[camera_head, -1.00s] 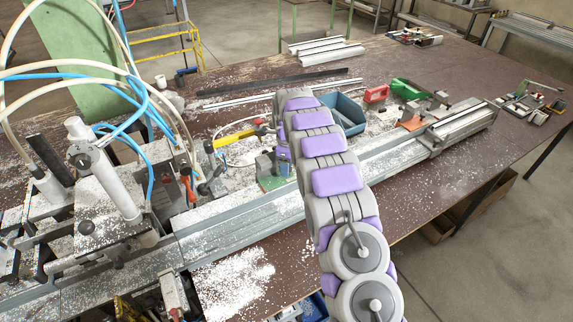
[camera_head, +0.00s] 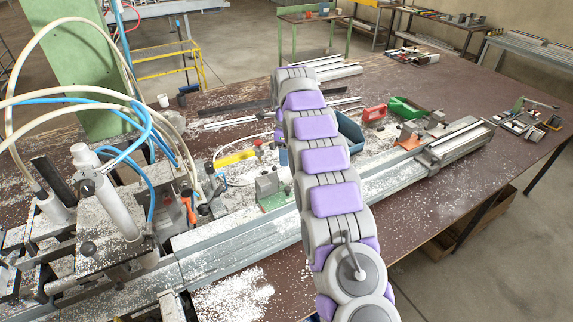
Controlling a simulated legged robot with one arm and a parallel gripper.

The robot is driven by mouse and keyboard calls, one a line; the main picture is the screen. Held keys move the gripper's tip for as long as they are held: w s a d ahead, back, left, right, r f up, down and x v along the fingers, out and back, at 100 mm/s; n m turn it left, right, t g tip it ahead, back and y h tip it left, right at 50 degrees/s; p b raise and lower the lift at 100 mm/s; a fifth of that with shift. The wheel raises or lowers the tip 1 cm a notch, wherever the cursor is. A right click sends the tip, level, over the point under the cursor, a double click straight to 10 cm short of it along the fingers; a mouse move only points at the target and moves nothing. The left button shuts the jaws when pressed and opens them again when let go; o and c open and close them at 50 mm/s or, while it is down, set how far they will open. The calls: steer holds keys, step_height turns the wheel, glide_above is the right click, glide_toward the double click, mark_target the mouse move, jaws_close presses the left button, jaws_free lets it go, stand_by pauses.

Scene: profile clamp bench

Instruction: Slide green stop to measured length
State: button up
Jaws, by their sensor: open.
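A second green piece (camera_head: 405,107) lies further right, behind the rail's far end. My arm reaches from the lower right up across the rail and the bench. My gripper is hidden behind the arm links, so its fingers and any contact with the stop cannot be seen.
A clamp machine with hoses (camera_head: 110,215) fills the left side. A yellow-handled tool (camera_head: 235,158), a blue bin (camera_head: 350,133) and a red block (camera_head: 374,113) lie behind the rail. White chips cover parts of the bench. The brown bench top at right (camera_head: 470,105) is mostly clear.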

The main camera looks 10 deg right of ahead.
steer(key=shift+r, duration=1.4)
steer(key=s+r+n, duration=0.3)
steer(key=s+n, duration=0.1)
steer(key=s, duration=0.4)
steer(key=s+r+n+g, duration=0.1)
steer(key=s+r+n, duration=0.25)
steer(key=s, duration=0.35)
steer(key=s+r+n, duration=0.2)
steer(key=s+n, duration=0.2)
steer(key=s, duration=0.4)
steer(key=s+f+n, duration=0.2)
steer(key=s+n, duration=0.2)
steer(key=s, duration=0.6)
steer(key=s+f+n+b, duration=0.1)
steer(key=s+f+n, duration=0.2)
steer(key=s, duration=0.7)
steer(key=s+f+n+b, duration=0.1)
steer(key=s+f+n, duration=0.2)
steer(key=s, duration=0.8)
steer(key=shift+a+n+g, duration=0.15)
steer(key=shift+n+g, duration=0.25)
steer(key=shift+n, duration=0.55)
